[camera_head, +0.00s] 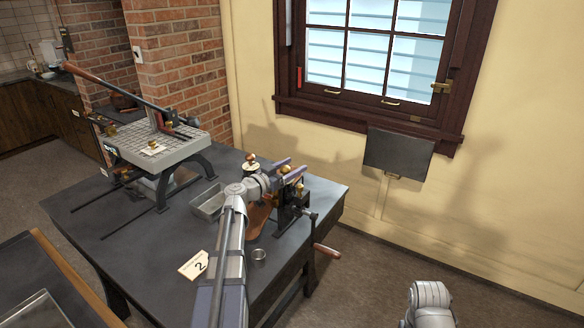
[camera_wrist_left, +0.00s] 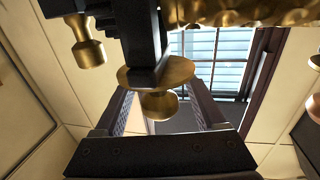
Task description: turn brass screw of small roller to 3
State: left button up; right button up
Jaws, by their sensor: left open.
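The small roller machine (camera_head: 292,213) stands at the right corner of the dark table, partly hidden by my left arm. In the left wrist view a brass screw (camera_wrist_left: 157,76) with a wide disc and a round knob hangs under a dark block of the machine. My left gripper (camera_head: 288,169) is at the top of the machine. In the left wrist view its two fingers stand open on either side of the brass screw, with gaps showing. No number on the screw can be read. My right gripper is out of view; only a grey part of my right arm shows at the bottom.
A second brass knob (camera_wrist_left: 88,48) and a ribbed brass part (camera_wrist_left: 245,10) are close by. On the table (camera_head: 130,240) are a larger lever machine (camera_head: 165,150), a metal tray (camera_head: 208,203), a small cup (camera_head: 258,257) and a card marked 2 (camera_head: 194,265). A window is behind.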

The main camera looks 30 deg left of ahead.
pick_arm(q)
jog(key=shift+c, duration=0.3)
grip_shut()
dwell(0.3)
